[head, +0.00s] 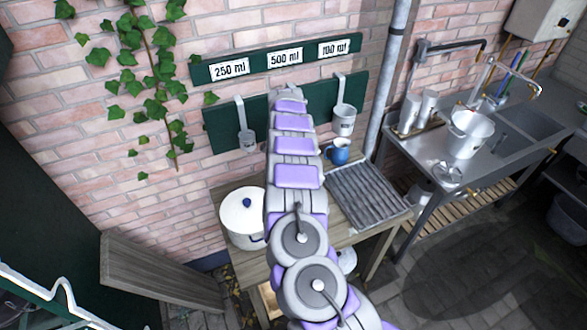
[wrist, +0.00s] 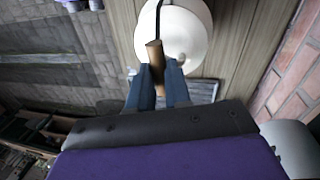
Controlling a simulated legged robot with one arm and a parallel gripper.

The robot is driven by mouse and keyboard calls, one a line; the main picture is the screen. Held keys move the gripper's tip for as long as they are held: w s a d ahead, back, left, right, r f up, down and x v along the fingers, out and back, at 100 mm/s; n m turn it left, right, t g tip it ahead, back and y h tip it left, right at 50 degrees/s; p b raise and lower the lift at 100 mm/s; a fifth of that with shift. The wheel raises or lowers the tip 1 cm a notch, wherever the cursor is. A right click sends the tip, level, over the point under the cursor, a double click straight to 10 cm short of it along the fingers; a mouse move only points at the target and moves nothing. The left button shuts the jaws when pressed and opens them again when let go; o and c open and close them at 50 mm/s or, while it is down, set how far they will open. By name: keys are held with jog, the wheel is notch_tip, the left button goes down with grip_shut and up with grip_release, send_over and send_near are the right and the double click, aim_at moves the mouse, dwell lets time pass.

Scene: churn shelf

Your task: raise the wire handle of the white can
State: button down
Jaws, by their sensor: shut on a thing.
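The white can (head: 238,228) stands on the wooden bench, left of my arm in the head view. Its lid has a blue knob (head: 247,203). In the wrist view the white can (wrist: 188,38) shows from above as a pale round shape. Its wire handle (wrist: 158,14) is a thin dark line leading to a brown wooden grip (wrist: 154,52). My gripper (wrist: 158,78) has its blue fingers shut on this grip, beside and above the can. In the head view my arm hides the gripper. How far the handle is raised cannot be told.
A slatted drain tray (head: 368,193) and a blue mug (head: 338,152) are right of my arm. A measure (head: 246,138) and a white one (head: 343,120) hang on the green board. A wooden panel (head: 160,272) stands left of the bench. The brick wall is close behind.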

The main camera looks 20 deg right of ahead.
jog(key=c, duration=1.5)
grip_release()
jog(key=shift+s+f, duration=0.15)
jog(key=shift+f, duration=0.1)
jog(key=shift+o, duration=1.4)
jog(key=shift+w+f, duration=0.15)
jog(key=shift+w, duration=0.2)
jog(key=shift+o, duration=0.7)
jog(key=shift+s+r, duration=0.15)
jog(key=shift+r, duration=0.15)
jog(key=w+r+p, duration=0.1)
jog(key=r, duration=0.4)
jog(key=w+r+p, duration=0.1)
jog(key=r+p, duration=0.1)
jog(key=r, duration=0.4)
jog(key=w+r+p, duration=0.1)
jog(key=r+p, duration=0.1)
jog(key=r, duration=0.4)
jog(key=shift+w+a, duration=0.1)
jog(key=shift+a, duration=0.05)
